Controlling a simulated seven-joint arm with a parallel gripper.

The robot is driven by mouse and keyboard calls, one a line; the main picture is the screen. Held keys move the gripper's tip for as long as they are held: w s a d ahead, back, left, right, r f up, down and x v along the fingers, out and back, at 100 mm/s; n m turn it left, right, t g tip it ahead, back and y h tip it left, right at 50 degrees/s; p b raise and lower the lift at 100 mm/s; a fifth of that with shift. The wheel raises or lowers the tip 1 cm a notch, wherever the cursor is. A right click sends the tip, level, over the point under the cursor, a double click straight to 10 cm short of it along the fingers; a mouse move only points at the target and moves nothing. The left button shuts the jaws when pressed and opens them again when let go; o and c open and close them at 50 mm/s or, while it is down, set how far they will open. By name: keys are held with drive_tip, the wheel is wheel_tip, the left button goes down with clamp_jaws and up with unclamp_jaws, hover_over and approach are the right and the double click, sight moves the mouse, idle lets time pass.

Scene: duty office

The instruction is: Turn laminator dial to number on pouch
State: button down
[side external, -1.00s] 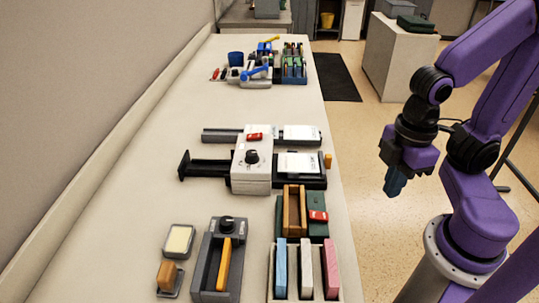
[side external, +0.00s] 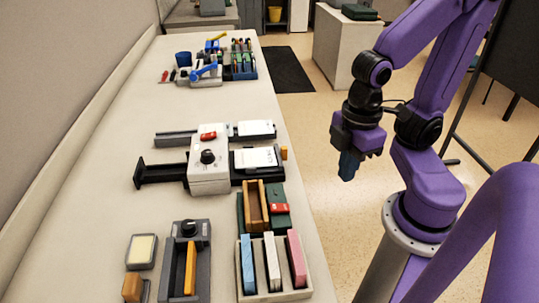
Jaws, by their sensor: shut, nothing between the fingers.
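A white box (side external: 209,178) with a black dial (side external: 207,157) and a red switch (side external: 208,135) on top stands mid-table and looks like the laminator. A black tray runs out on both sides of it. White sheets that may be pouches lie at its right: a nearer one (side external: 257,157) and a farther one (side external: 256,128). Any number on them or on the dial is too small to read. My gripper (side external: 347,168) is shut and empty, pointing down beyond the table's right edge, well apart from the box.
A grey device (side external: 184,262) with a black knob and orange bar is at the front. Beside it, a rack (side external: 275,285) holds blue, white and pink pieces. A green and wooden holder (side external: 263,205) stands behind the rack. Tools and a blue cup (side external: 183,59) are at the far end.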

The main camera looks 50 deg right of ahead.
drive_tip(key=c, duration=1.1)
unclamp_jaws()
drive_tip(key=shift+w+a+r, duration=0.1)
drive_tip(key=shift+w+a, duration=0.05)
drive_tip(key=o, duration=0.3)
drive_tip(key=w+a+r+n, duration=0.1)
drive_tip(key=w+a+r, duration=0.2)
drive_tip(key=w, duration=0.4)
drive_tip(key=shift+w+a+r, duration=0.15)
drive_tip(key=shift+a, duration=0.6)
wheel_tip(320, 180, up, 8)
drive_tip(key=n, duration=0.4)
hover_over(207, 152)
wheel_tip(207, 152, down, 17)
drive_tip(key=c, duration=1.1)
